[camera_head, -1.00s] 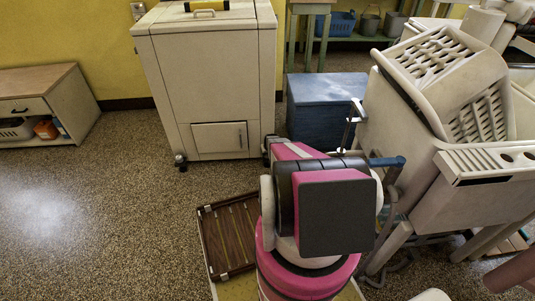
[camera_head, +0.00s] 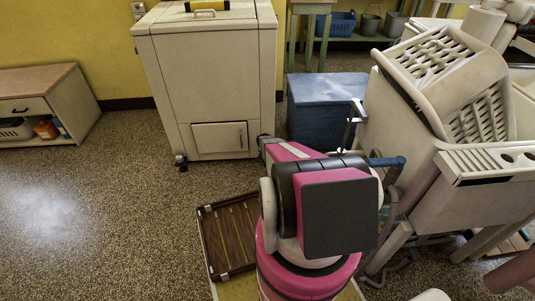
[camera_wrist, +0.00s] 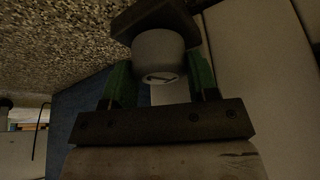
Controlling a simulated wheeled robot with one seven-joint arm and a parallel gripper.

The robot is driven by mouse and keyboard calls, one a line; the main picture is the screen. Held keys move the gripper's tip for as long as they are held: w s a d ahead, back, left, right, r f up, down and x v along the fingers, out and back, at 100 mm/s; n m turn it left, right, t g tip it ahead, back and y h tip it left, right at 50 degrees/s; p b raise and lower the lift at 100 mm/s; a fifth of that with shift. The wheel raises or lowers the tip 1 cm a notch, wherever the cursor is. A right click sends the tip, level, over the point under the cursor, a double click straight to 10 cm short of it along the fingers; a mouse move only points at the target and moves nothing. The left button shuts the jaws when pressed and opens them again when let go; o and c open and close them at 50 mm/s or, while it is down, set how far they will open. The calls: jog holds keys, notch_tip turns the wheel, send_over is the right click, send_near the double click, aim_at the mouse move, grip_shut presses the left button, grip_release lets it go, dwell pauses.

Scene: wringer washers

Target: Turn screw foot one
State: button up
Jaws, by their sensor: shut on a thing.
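The screw foot (camera_wrist: 158,52) is a pale round knob with a dark mark on its end, against a dark square block (camera_wrist: 152,17) in the wrist view. My gripper (camera_wrist: 163,62) has its green fingers on either side of the knob and is shut on it. In the head view my arm hides the gripper and this foot. The arm reaches to the lower right corner of a cream cabinet (camera_head: 217,85), whose left front foot (camera_head: 180,161) is visible on the floor.
A cream washer (camera_head: 440,180) with a slatted part stands close to the right of my arm. A blue box (camera_head: 325,105) is behind the arm. A brown slatted panel (camera_head: 229,236) lies to its left. The speckled floor (camera_head: 110,180) on the left is clear.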

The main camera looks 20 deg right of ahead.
jog(key=shift+m, duration=0.4)
jog(key=o, duration=0.9)
